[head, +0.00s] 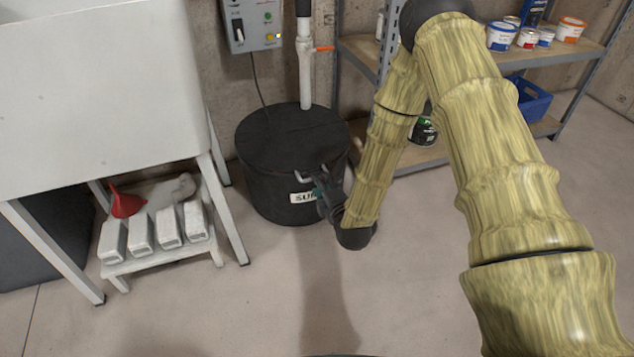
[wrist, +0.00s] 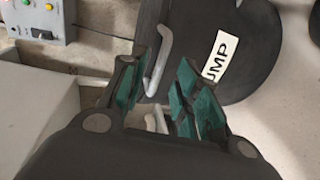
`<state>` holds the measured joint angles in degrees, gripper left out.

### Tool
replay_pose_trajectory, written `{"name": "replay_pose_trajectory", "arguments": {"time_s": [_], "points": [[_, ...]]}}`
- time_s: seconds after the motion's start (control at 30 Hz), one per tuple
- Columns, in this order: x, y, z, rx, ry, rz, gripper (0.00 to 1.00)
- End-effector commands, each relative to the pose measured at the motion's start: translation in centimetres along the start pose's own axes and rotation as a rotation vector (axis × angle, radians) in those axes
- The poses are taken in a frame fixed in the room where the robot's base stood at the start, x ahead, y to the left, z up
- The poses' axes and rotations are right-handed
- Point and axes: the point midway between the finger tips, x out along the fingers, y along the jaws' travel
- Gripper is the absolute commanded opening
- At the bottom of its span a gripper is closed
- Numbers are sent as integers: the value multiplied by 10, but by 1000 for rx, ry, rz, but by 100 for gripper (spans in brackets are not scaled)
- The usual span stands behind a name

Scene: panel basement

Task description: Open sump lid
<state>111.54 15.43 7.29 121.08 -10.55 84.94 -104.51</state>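The black round sump (head: 265,195) stands on the floor with its flat black lid (head: 290,135) lying level on top. A white label (head: 303,197) is on its front side; it also shows in the wrist view (wrist: 221,56), partly reading "UMP". A bent silver handle (wrist: 162,55) sticks out at the lid's front edge. My gripper (head: 322,184) is at the front of the sump, close to the handle. In the wrist view my gripper (wrist: 163,84) has its green-padded fingers apart, with the handle between them and gaps visible.
A white pipe (head: 305,75) with an orange lever rises behind the lid. A grey control box (head: 253,25) hangs on the wall. A white sink (head: 100,90) and a low stool (head: 160,255) stand left. Shelves with cans (head: 500,36) stand right. The front floor is clear.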

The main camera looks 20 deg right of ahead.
Motion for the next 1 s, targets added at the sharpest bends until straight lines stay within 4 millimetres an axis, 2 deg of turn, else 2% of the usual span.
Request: {"name": "replay_pose_trajectory", "arguments": {"time_s": [0.1, 0.3, 0.5, 0.77, 0.93, 1.0], "points": [[20, -3, 1, 1, -2, 2, 32], [42, -2, 1, 0, -2, 1, 32], [50, 0, 0, 1, -1, 0, 32], [50, 0, 0, 1, -1, -1, 32], [50, 0, 0, 0, -1, -1, 1], [50, 0, 0, 0, -1, -1, 0]]}}
